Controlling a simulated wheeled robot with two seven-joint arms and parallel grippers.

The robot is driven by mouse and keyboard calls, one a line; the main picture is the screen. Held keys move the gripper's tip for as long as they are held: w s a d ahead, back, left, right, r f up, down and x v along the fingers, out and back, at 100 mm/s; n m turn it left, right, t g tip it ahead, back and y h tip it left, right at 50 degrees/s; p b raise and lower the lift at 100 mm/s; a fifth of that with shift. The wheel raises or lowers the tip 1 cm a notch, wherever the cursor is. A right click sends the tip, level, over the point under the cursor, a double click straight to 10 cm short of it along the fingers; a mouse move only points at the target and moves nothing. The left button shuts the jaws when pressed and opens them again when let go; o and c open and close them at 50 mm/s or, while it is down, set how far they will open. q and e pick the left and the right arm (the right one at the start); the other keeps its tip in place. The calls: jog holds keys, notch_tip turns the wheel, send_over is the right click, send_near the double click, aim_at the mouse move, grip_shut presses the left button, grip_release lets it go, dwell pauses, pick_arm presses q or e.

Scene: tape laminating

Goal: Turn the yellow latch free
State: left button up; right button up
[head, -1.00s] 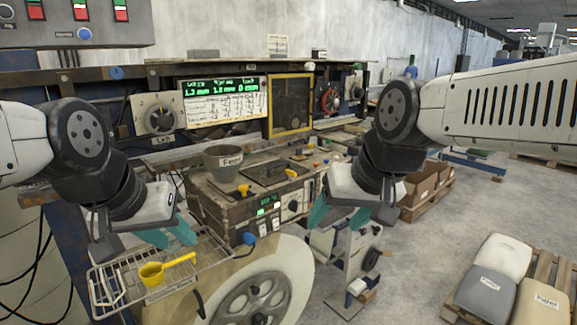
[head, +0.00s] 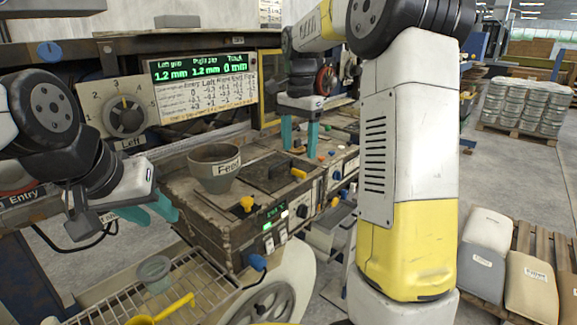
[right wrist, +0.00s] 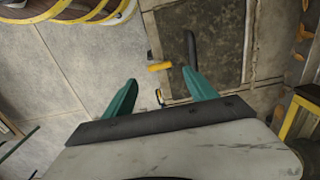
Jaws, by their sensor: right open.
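The yellow latch (head: 298,173) sits at the right edge of a dark hatch plate (head: 268,172) on top of the worn machine box. My right gripper (head: 299,134) is open and empty, pointing down above the far side of the latch. In the right wrist view the latch (right wrist: 160,67) lies just beyond and between the parted teal fingers (right wrist: 159,80), beside the hatch plate (right wrist: 205,50). I see no contact. My left gripper (head: 147,211) hangs left of the box, away from the latch; its angle hides whether its fingers are parted.
A grey feed hopper (head: 214,170) and a yellow knob (head: 247,204) are on the box, left of the latch. A wire rack (head: 205,292) in front holds a yellow scoop (head: 170,311) and a grey-green cup (head: 153,272). A display panel (head: 203,85) stands behind.

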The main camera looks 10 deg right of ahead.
aim_at(298, 170)
notch_tip(298, 170, down, 6)
jog(key=shift+f, duration=0.25)
jog(key=c, duration=1.4)
